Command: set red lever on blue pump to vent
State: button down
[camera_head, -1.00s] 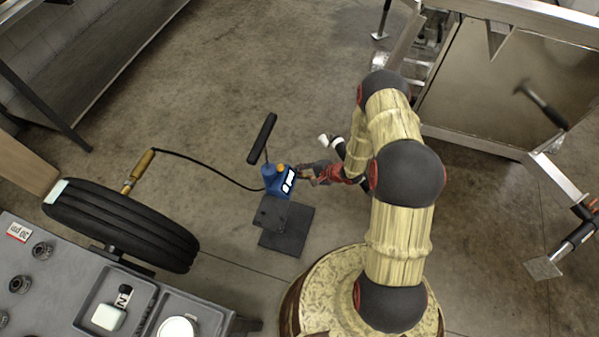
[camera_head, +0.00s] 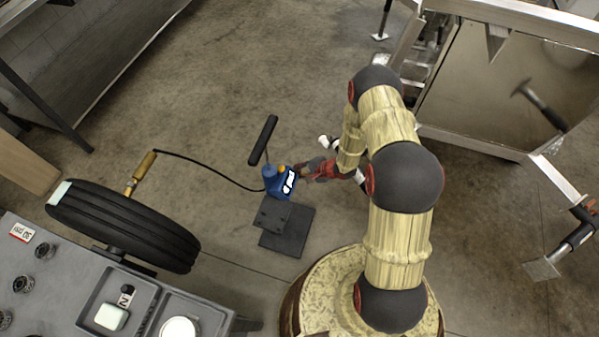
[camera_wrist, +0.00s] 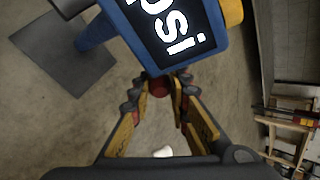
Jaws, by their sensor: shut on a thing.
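The blue pump (camera_head: 273,185) stands on the floor by dark plates, with a black bar handle (camera_head: 263,140) above it. In the wrist view, the pump's blue body (camera_wrist: 128,48) fills the top, with a screen reading "psi" (camera_wrist: 180,35) and a yellow-orange knob (camera_wrist: 232,12). The red lever (camera_wrist: 158,87) shows as a small red end just below the screen housing. My gripper (camera_wrist: 160,82) is shut on it, with a fingertip at each side. In the head view, my gripper (camera_head: 306,170) meets the pump's right side; the lever cannot be made out there, so its setting is unclear.
A black hose (camera_head: 215,170) runs from the pump to a brass fitting near the tyre (camera_head: 122,225). Dark plates (camera_head: 287,228) lie below the pump. A grey workbench (camera_head: 60,290) is at lower left, an aluminium trailer (camera_head: 500,85) at upper right.

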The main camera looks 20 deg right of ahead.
jog(key=shift+r, duration=0.1)
jog(key=c, duration=1.7)
grip_release()
jog(key=shift+a, duration=0.1)
jog(key=shift+o, duration=0.3)
jog(key=v, duration=1.2)
jog(key=shift+w+r, duration=0.1)
jog(key=shift+w, duration=0.05)
